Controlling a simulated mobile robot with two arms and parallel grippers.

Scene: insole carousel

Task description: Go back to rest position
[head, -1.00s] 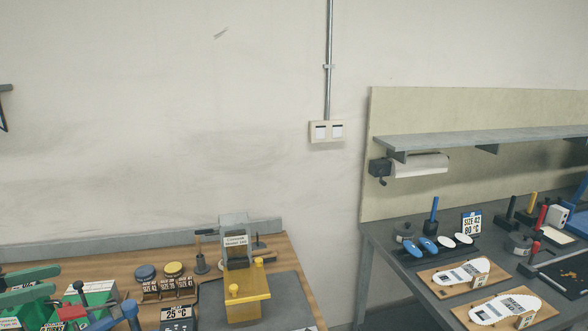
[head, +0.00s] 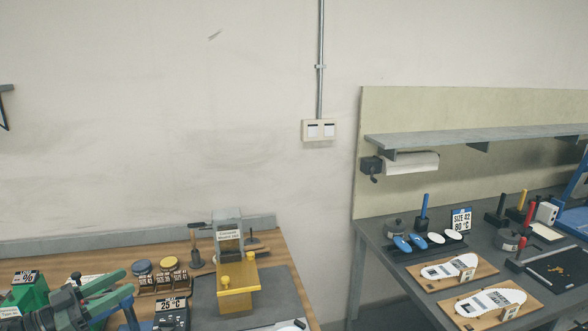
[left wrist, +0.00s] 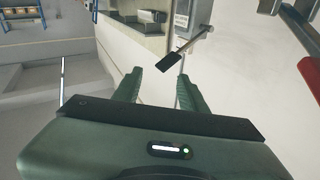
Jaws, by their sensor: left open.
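My left gripper (head: 124,284) shows at the lower left of the head view, over the left end of the wooden bench (head: 288,250). Its two green fingers are apart and point right, with nothing seen between them. In the left wrist view the fingers (left wrist: 160,75) are also spread and empty, in front of a pale wall area. My dark left wrist comes in from the lower left corner and hides part of the bench. My right gripper is in neither view.
Near the left gripper stand a green box (head: 28,290), several labelled holders (head: 170,276) and a 25 °C display (head: 171,305). A grey and yellow device (head: 236,277) stands further right. A second bench (head: 412,287) carries insoles on wooden boards. A gap separates the benches.

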